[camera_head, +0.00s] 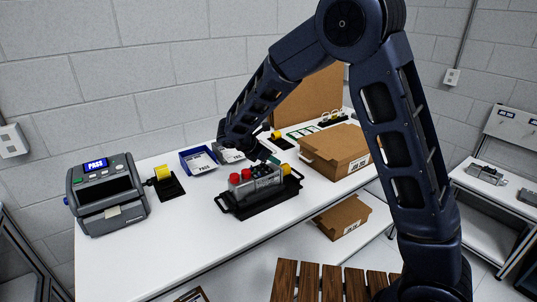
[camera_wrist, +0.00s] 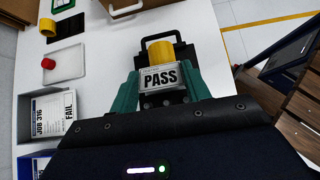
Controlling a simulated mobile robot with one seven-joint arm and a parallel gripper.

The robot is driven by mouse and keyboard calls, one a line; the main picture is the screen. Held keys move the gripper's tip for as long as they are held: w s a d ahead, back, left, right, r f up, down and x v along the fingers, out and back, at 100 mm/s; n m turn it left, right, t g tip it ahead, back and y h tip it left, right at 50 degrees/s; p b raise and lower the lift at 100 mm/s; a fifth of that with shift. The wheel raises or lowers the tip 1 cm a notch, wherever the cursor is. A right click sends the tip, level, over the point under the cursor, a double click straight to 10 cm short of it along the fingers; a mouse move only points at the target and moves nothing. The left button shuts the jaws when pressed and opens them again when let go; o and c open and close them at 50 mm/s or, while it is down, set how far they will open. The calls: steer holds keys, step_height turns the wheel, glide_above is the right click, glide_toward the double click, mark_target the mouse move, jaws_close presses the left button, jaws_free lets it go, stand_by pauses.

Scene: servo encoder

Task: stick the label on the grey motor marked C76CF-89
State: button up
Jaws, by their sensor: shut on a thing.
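My gripper (camera_wrist: 161,88) has teal fingers and is shut on a white label (camera_wrist: 159,77) reading PASS, its print facing the wrist camera. In the head view my gripper (camera_head: 272,159) is right over the grey motor (camera_head: 262,184), which sits in a black handled tray (camera_head: 232,210) with red caps at its left and a yellow cap at its right. In the wrist view a yellow cap (camera_wrist: 160,52) shows just beyond the label. The fingers and label hide much of what is below. I cannot read the motor's marking or tell whether the label touches it.
A grey tester (camera_head: 107,195) displaying PASS stands at the left of the white table (camera_head: 160,258). A yellow roll on a black stand (camera_head: 166,183) and a blue bin (camera_head: 199,160) holding papers are behind. A cardboard box (camera_head: 338,152) is at right. The front-left table is clear.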

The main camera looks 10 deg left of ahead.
mark_target(276, 166)
steer(key=shift+w+d+f, duration=0.15)
steer(key=shift+f, duration=0.55)
steer(key=shift+w+d+f, duration=0.1)
steer(key=shift+d+f, duration=0.05)
steer(key=shift+f, duration=0.5)
steer(key=shift+d+f, duration=0.1)
steer(key=o, duration=1)
steer(key=shift+s+f, duration=0.1)
steer(key=shift+f, duration=0.1)
steer(key=shift+r, duration=0.1)
steer(key=shift+s+a+r, duration=0.3)
steer(key=shift+a+r, duration=0.05)
steer(key=shift+a, duration=0.05)
steer(key=shift+v, duration=2)
steer(key=shift+w+r, duration=0.2)
step_height(276, 166, up, 7)
steer(key=s+a, duration=0.1)
steer(key=shift+s+a, duration=0.2)
steer(key=shift+s, duration=0.1)
